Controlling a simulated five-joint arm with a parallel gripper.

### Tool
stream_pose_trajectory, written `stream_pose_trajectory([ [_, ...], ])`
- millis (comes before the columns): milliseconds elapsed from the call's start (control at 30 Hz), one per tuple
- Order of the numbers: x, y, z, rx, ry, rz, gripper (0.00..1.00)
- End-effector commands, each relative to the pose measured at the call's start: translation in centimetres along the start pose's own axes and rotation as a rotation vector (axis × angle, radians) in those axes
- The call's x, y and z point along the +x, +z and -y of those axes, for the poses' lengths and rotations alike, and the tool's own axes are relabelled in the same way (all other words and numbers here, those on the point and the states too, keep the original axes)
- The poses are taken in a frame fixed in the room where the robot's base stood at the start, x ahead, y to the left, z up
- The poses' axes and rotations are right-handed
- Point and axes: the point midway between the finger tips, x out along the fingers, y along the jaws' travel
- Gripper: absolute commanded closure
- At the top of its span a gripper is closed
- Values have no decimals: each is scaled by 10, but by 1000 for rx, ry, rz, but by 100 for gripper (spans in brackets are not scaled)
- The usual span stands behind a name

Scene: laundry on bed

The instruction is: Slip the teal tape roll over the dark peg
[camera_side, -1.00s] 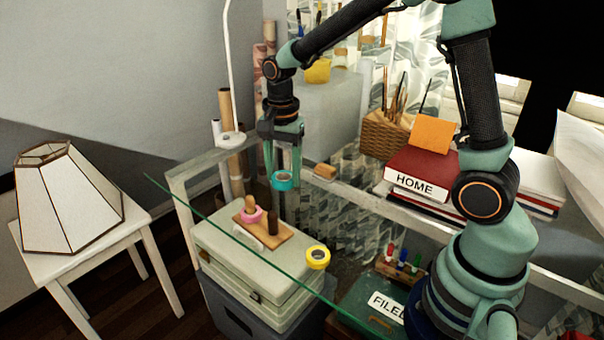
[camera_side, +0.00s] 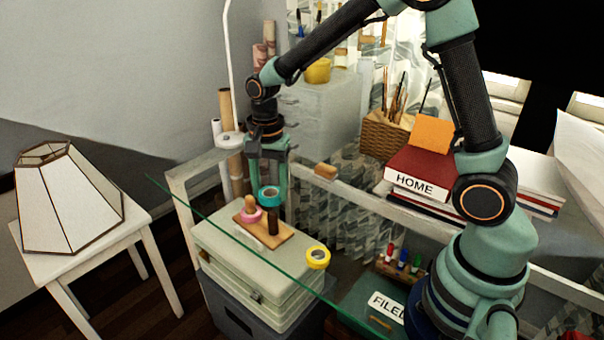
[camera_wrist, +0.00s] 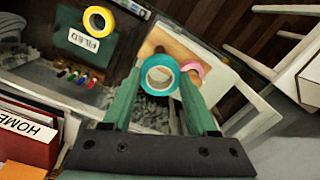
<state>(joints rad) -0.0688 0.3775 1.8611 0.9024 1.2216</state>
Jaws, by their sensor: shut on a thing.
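The teal tape roll (camera_side: 270,203) is held between the fingers of my gripper (camera_side: 269,185), with its hole facing up. It also shows in the wrist view (camera_wrist: 159,91), between the two green fingertips (camera_wrist: 159,76). The dark peg (camera_side: 273,224) stands upright on a wooden board (camera_side: 283,236). In the side view the roll appears just above the peg's top, slightly to its left. The peg does not show through the roll's hole; I cannot tell the exact gap or alignment.
A pink roll (camera_side: 249,217) is around the lighter peg (camera_side: 250,203) on the same board. The board lies on a pale case (camera_side: 228,258). A yellow tape roll (camera_side: 318,264) is at the case's right edge. A thin green edge (camera_side: 210,224) crosses in front.

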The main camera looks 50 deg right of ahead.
Motion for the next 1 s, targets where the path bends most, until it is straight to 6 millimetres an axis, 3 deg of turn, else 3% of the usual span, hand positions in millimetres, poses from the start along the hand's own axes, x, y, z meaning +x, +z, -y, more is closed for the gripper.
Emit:
stream_pose_trajectory([
  [1000,46,0,0,0,1,0,94],
])
